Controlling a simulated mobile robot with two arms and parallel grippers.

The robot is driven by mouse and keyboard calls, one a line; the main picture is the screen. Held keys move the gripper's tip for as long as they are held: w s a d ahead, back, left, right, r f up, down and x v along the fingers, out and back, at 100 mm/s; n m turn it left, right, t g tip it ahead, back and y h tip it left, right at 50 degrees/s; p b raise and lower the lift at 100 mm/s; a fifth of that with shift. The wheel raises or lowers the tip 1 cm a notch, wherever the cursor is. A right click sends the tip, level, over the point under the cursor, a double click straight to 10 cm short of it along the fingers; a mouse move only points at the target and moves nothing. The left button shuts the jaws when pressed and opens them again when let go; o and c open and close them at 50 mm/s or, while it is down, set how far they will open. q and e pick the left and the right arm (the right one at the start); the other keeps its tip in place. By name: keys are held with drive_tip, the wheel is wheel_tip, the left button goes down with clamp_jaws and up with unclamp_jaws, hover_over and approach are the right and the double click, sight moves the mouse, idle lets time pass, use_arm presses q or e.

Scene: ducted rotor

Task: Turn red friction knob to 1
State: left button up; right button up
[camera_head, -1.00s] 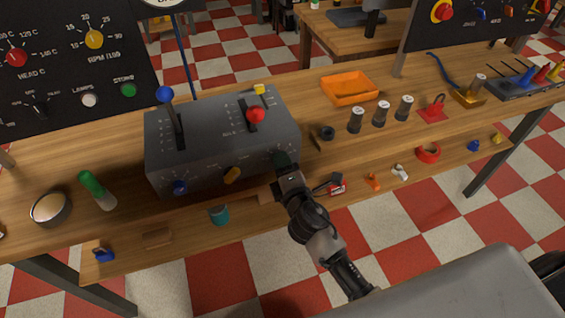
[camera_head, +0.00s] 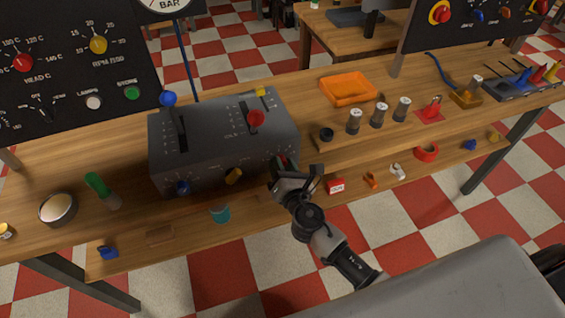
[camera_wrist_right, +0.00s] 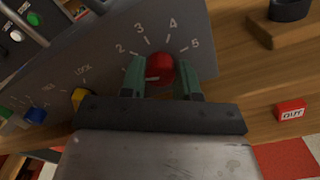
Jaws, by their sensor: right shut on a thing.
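The red friction knob (camera_wrist_right: 160,68) is on the front face of the grey control box (camera_head: 215,165), at its right end. In the right wrist view a scale with 2, 3, 4 and 5 shows around its upper side. The 1 is not visible. A pale mark on the knob seems to lie toward its left side, but its exact reading is hard to tell. My right gripper (camera_wrist_right: 161,80) is shut on the knob, one green-grey finger on each side. In the head view my right gripper (camera_head: 284,172) mostly covers the knob. My left gripper is not in view.
A yellow knob (camera_wrist_right: 79,98) sits left of the red one on the same face. Levers with blue (camera_head: 168,98) and red (camera_head: 255,118) tops rise from the box. A red-and-white block (camera_head: 335,186) lies on the lower shelf right of my gripper.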

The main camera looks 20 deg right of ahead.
drive_tip(key=shift+n, duration=0.9)
drive_tip(key=shift+f+p, duration=0.1)
drive_tip(key=shift+p, duration=0.2)
drive_tip(key=o, duration=0.9)
drive_tip(key=s+b, duration=0.1)
drive_tip(key=s, duration=1)
drive_tip(key=shift+d+b, duration=0.2)
drive_tip(key=shift+b, duration=0.2)
